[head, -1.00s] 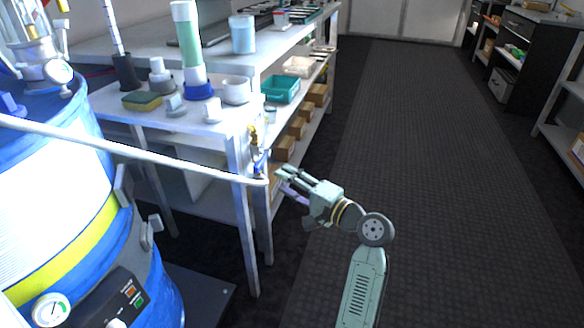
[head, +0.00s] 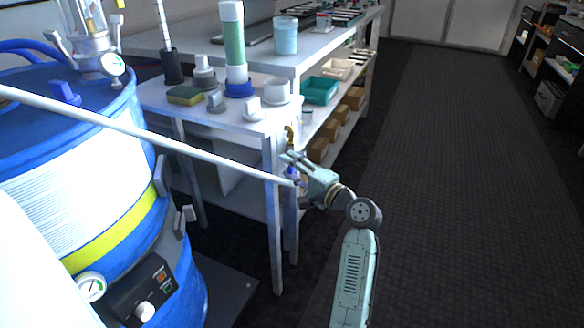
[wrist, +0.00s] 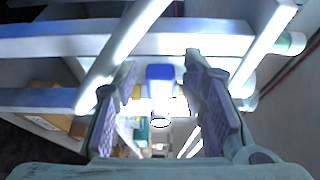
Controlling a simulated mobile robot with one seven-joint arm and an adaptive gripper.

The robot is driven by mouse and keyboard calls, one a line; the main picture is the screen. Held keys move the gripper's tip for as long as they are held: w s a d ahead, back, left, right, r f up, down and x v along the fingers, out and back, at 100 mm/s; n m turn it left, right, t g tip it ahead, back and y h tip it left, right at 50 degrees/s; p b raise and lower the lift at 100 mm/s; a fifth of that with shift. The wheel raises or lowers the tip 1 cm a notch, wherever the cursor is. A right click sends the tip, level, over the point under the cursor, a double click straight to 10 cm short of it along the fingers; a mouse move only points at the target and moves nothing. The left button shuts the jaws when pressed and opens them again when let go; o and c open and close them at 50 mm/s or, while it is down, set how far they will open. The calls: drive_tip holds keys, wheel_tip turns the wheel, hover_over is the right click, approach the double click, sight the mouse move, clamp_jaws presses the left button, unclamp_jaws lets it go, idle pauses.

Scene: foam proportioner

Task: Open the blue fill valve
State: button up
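A small blue valve handle (head: 291,172) shows below a brass fitting (head: 289,135) at the corner of the white bench, close to the end of the white pipe. In the wrist view a blue block (wrist: 160,73), which looks like this handle, sits between my two fingers, with gaps on both sides. My gripper (head: 293,170) is open at the handle, and its fingers partly hide it. The gripper (wrist: 161,72) also shows open in the wrist view. Contact with the handle cannot be seen. Another blue handle (head: 65,93) is on top of the blue drum.
The long white pipe (head: 150,137) crosses in front of the bench and ends near my gripper. The blue drum (head: 120,115) stands at left. The white bench (head: 258,128) carries bottles and a sponge (head: 185,95). The dark floor (head: 450,180) at right is clear.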

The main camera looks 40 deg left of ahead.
clamp_jaws()
idle(0.3)
idle(0.6)
